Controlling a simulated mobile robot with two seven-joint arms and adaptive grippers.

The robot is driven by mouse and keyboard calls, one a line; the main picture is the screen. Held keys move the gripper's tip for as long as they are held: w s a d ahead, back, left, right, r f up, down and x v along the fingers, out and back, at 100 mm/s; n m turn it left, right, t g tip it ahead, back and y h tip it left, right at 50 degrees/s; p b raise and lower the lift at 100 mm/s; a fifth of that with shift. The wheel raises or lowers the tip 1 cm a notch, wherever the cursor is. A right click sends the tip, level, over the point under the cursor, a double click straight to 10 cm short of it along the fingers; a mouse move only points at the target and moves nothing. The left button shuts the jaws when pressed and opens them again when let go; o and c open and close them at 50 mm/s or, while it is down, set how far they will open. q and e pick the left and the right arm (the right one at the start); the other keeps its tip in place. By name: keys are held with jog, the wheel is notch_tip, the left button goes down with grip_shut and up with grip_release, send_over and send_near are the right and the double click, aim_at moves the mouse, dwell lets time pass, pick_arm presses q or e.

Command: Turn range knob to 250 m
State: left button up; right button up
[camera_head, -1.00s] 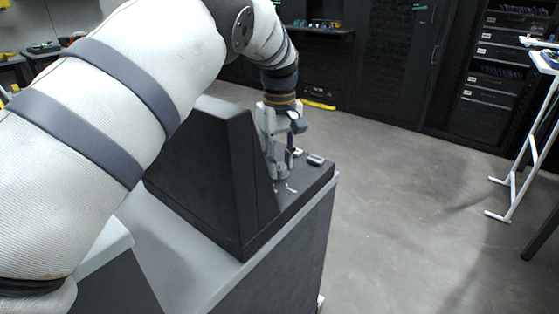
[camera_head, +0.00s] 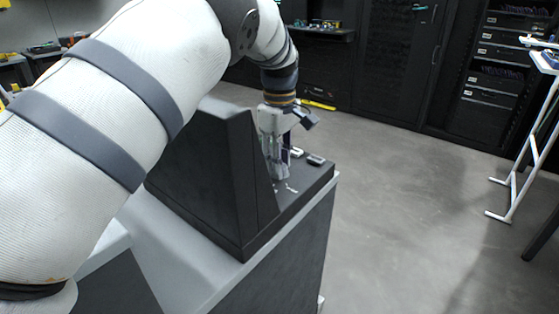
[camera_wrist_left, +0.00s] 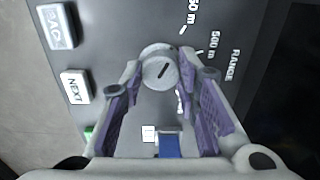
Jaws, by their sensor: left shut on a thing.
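The range knob (camera_wrist_left: 158,70) is a round grey knob with a dark pointer line, on a dark panel in the left wrist view. The line slants toward the upper right. The word RANGE, a 500 m label (camera_wrist_left: 213,45) and a cut-off label ending in 50 m (camera_wrist_left: 192,16) stand beside it. More white print is partly hidden by a finger. My left gripper (camera_wrist_left: 162,68) is shut on the knob, one fingertip on each side. In the head view the left gripper (camera_head: 281,172) reaches down to the console top (camera_head: 290,203); the knob is hidden there. My right gripper is not in view.
BACK (camera_wrist_left: 57,26) and NEXT (camera_wrist_left: 75,86) buttons lie left of the knob. A blue part (camera_wrist_left: 169,145) shows between the fingers. The raised dark housing (camera_head: 205,170) stands close beside the gripper. Open floor (camera_head: 410,220) lies right of the console.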

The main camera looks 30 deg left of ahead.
pick_arm(q)
jog(key=shift+f, duration=0.1)
jog(key=o, duration=1.2)
jog(key=shift+c, duration=0.2)
notch_tip(320, 180, up, 12)
